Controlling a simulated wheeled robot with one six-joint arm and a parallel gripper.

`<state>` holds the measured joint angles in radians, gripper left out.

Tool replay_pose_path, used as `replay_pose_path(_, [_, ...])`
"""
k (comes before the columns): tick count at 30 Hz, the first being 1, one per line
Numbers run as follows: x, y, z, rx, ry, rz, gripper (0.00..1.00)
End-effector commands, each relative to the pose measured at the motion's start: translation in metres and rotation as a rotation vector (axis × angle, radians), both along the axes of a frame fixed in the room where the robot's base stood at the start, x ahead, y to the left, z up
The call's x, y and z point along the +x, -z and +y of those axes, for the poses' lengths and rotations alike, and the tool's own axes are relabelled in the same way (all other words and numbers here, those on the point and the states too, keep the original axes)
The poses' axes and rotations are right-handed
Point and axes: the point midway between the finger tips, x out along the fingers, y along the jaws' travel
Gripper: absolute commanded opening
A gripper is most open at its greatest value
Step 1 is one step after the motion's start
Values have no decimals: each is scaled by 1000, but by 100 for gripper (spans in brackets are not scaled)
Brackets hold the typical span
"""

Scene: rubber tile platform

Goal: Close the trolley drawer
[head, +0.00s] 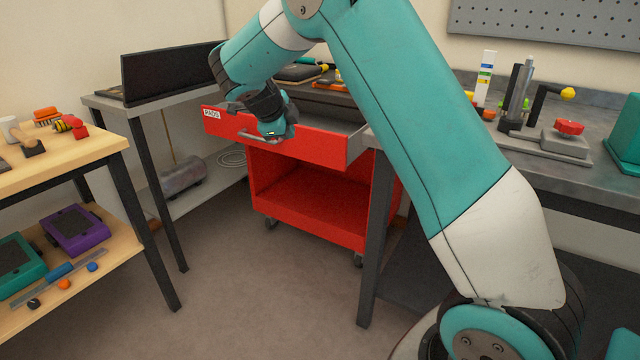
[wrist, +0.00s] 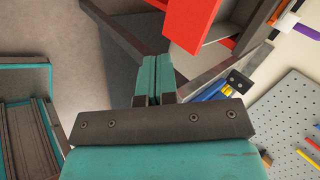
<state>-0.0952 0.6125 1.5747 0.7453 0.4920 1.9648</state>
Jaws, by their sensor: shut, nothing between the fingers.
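The red trolley (head: 315,205) stands between two benches, with an open lower bay. Its top drawer (head: 315,143) is pulled out, and part of the grey inside shows behind the red front, which carries a "PADS" label at its left end. A bar handle (head: 245,136) runs along the front, partly hidden by my gripper. My gripper (head: 276,130) is shut and empty, in front of the drawer front near the handle; I cannot tell if it touches. In the wrist view, its teal fingers (wrist: 156,72) lie together, with a red panel (wrist: 190,22) beyond them to the upper right.
A grey workbench (head: 590,180) with a clamp and tools stands at the right, its leg close to the drawer's right end. A wooden bench (head: 85,150) and a grey table (head: 110,104) with a black panel stand at the left. The floor before the trolley (head: 250,280) is clear.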

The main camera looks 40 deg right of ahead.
Motion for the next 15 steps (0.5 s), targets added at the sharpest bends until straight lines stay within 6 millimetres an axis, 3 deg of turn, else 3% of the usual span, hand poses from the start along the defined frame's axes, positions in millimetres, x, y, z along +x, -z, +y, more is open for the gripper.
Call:
replay_pose_path(1, [6, 29, -12, -9, 97, -53, 0])
replay_pose_path(3, [10, 41, -24, -20, 204, -121, 0])
replay_pose_path(8, [14, 51, -39, -33, 325, -202, 0])
replay_pose_path(15, [21, 71, -62, -34, 340, -209, 0])
